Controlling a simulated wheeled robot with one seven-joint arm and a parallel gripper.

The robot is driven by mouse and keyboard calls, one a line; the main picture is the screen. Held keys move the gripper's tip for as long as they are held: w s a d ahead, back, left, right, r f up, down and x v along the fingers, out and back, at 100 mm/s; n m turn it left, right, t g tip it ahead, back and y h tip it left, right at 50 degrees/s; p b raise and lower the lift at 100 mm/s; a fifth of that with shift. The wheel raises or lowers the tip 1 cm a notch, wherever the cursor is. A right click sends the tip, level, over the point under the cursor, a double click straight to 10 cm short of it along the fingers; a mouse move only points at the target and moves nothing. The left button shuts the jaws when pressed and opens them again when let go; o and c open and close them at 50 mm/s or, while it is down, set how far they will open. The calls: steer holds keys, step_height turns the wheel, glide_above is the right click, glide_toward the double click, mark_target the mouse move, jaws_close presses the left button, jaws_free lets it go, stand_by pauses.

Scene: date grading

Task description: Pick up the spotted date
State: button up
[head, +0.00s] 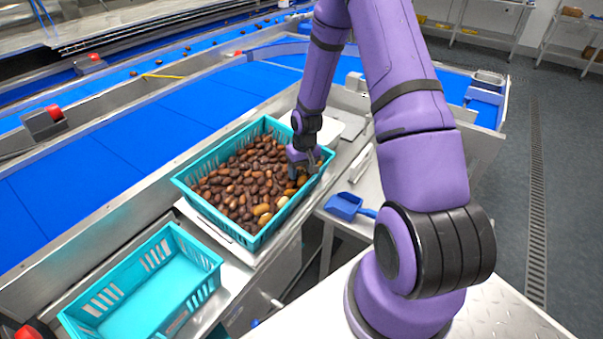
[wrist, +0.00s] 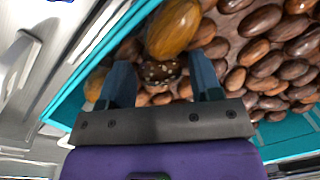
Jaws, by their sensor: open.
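The spotted date (wrist: 162,70) is dark brown with pale specks and lies in the teal crate (head: 180,183) among other dates. In the wrist view it sits between the tips of my gripper (wrist: 163,78), which is open with a finger on either side. A large golden-brown date (wrist: 174,28) lies just beyond the spotted one and partly covers its far side. In the head view my gripper (head: 304,168) is down at the crate's right end, and I cannot make out the spotted date there.
An empty teal crate (head: 207,262) stands at the front left. A blue scoop (head: 344,206) lies on the metal surface right of the full crate. The crate's wall (wrist: 98,58) runs close to my left finger. Blue conveyor belts (head: 110,165) lie behind.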

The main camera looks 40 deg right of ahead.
steer(key=c, duration=0.4)
steer(key=shift+r, duration=0.1)
